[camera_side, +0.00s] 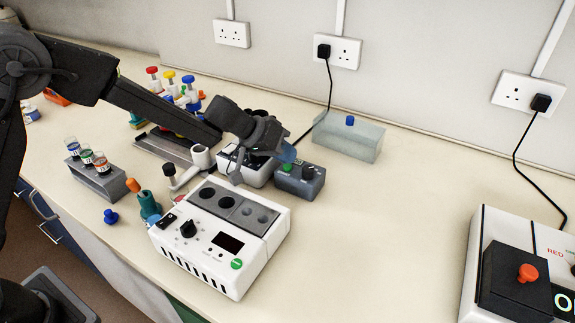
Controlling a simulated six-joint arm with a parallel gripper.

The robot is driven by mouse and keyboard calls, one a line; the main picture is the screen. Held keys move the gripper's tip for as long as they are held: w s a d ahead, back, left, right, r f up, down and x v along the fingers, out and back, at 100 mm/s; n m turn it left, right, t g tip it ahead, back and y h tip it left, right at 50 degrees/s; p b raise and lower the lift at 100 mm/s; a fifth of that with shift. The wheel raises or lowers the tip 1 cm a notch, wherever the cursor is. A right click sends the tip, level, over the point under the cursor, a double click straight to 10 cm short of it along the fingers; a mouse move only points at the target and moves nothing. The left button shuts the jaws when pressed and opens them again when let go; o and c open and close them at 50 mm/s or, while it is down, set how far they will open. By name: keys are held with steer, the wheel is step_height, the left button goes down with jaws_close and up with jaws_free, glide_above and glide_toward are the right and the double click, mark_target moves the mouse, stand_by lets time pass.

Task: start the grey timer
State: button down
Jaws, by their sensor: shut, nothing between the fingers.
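The grey timer (301,185) is a small dark grey box on the bench, just right of centre. Its green button (287,168) shows on the left of its top, with a dark knob-like part to the right. My gripper (284,153) is shut and empty, just behind and above the timer's left end in the picture. I cannot tell whether it touches the timer. The timer's back left edge is partly hidden by my gripper.
A white block heater (190,255) with its own green button stands in front. A white device (230,168) is partly hidden behind my gripper. A translucent box (345,140) with a blue knob stands behind the timer. The bench right of the timer is clear.

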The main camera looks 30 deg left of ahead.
steer(key=shift+s+f, duration=0.15)
steer(key=shift+f, duration=0.6)
stand_by(0.6)
steer(key=shift+r, duration=3.25)
